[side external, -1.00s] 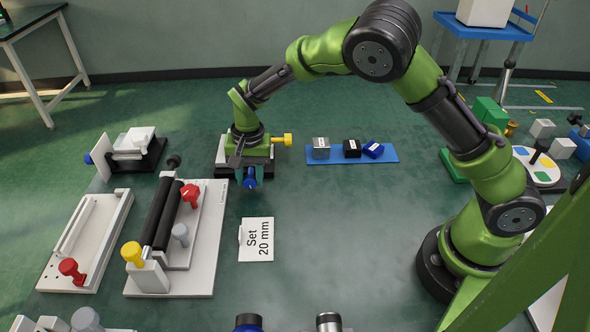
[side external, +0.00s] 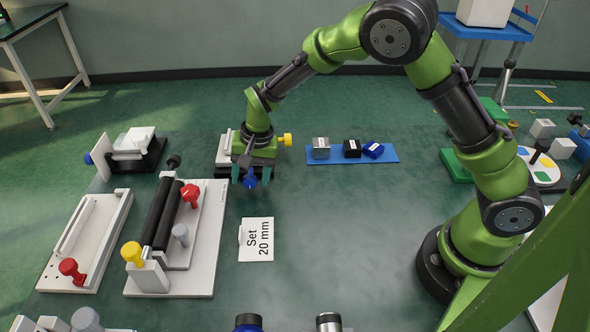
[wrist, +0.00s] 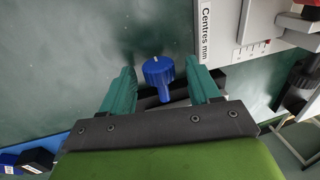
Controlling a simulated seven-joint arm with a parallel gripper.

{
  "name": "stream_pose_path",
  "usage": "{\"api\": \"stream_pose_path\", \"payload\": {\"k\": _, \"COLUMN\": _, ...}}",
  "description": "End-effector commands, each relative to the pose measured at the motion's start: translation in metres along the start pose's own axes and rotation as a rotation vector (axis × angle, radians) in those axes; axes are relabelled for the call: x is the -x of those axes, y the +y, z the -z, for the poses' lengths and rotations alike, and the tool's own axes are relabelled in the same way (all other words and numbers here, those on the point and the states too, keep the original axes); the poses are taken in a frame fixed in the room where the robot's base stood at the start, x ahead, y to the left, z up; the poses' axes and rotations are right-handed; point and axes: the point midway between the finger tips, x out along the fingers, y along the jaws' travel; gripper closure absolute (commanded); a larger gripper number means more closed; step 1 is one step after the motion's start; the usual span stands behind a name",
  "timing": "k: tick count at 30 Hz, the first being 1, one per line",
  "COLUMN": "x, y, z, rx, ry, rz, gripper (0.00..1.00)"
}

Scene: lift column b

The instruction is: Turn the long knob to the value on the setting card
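My gripper (side external: 251,177) is open, its two teal fingers apart above a small stage at the back of the floor area. A blue knob (wrist: 158,71) with a white mark and a long blue shaft shows between the fingers in the wrist view, with gaps on both sides. A yellow knob (side external: 285,139) sticks out of the stage's right side; my gripper hides much of the stage. The setting card (side external: 257,240) reads "Set 20 mm". I cannot read any scale on the stage.
To the left stands a white roller unit (side external: 206,268), labelled "Centres mm" in the wrist view (wrist: 206,30), with red, yellow and grey knobs. A blue strip (side external: 330,158) with several small blocks lies to the right. The floor around the card is clear.

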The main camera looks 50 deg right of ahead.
Motion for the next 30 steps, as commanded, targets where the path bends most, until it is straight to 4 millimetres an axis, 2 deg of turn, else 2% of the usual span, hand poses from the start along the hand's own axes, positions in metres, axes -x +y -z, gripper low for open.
{"api": "stream_pose_path", "payload": {"k": 7, "x": 0.000, "y": 0.000, "z": 0.000, "rx": -0.001, "ry": 0.000, "rz": -0.001, "gripper": 0.39}}
{"api": "stream_pose_path", "payload": {"k": 11, "x": 0.008, "y": -0.001, "z": 0.000, "rx": 0.000, "ry": 0.001, "rz": 0.001, "gripper": 0.39}}
{"api": "stream_pose_path", "payload": {"k": 14, "x": 0.024, "y": -0.001, "z": 0.000, "rx": 0.000, "ry": 0.002, "rz": 0.003, "gripper": 0.39}}
{"api": "stream_pose_path", "payload": {"k": 24, "x": 0.107, "y": -0.001, "z": 0.001, "rx": 0.000, "ry": 0.003, "rz": 0.006, "gripper": 0.39}}
{"api": "stream_pose_path", "payload": {"k": 30, "x": 0.146, "y": 0.000, "z": 0.001, "rx": 0.000, "ry": 0.003, "rz": 0.003, "gripper": 0.39}}
